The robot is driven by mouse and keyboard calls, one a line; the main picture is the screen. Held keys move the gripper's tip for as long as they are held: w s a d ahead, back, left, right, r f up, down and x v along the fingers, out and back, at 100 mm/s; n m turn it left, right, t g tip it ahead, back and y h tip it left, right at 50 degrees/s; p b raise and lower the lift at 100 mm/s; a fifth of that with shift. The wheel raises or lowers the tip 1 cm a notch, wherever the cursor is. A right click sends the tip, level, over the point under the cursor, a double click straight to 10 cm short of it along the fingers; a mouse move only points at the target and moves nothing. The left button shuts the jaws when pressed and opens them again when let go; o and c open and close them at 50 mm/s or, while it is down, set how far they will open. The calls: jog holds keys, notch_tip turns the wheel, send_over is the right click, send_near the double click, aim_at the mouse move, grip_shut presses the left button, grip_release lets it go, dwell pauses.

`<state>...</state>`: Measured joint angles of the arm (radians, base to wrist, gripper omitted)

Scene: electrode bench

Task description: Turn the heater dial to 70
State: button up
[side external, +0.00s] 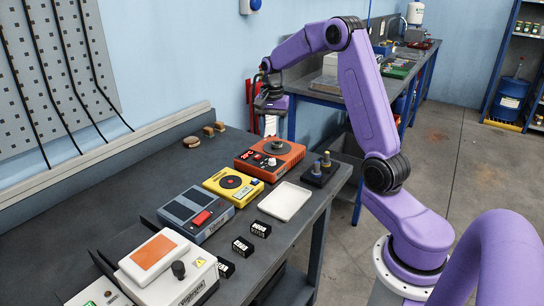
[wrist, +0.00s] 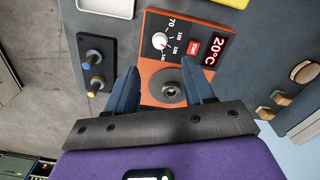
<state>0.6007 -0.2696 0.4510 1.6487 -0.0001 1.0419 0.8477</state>
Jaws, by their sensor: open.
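The orange heater (side external: 263,169) sits on the dark bench in the side external view. It also shows in the wrist view (wrist: 148,75), with a display reading 20°C (wrist: 215,50) and a red button (wrist: 192,47). Its white dial (wrist: 160,40) sits beside a printed scale with 70 (wrist: 172,22) at one end; I cannot clearly tell where its pointer aims. A round grey part (wrist: 173,91) with a central hole is on the heater, between my fingers in the picture. My gripper (side external: 268,108) is open and empty, above the heater; its fingers also show in the wrist view (wrist: 162,82).
A black block with two posts (side external: 319,172) and a white tray (side external: 285,203) lie near the heater. A yellow device (side external: 232,187) and a blue-grey device (side external: 193,214) stand nearby. Small wooden blocks (side external: 209,131) are behind. The bench at back left is mostly clear.

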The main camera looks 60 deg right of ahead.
aim_at(272, 159)
notch_tip(272, 159, down, 10)
jog(key=shift+r, duration=0.2)
grip_shut()
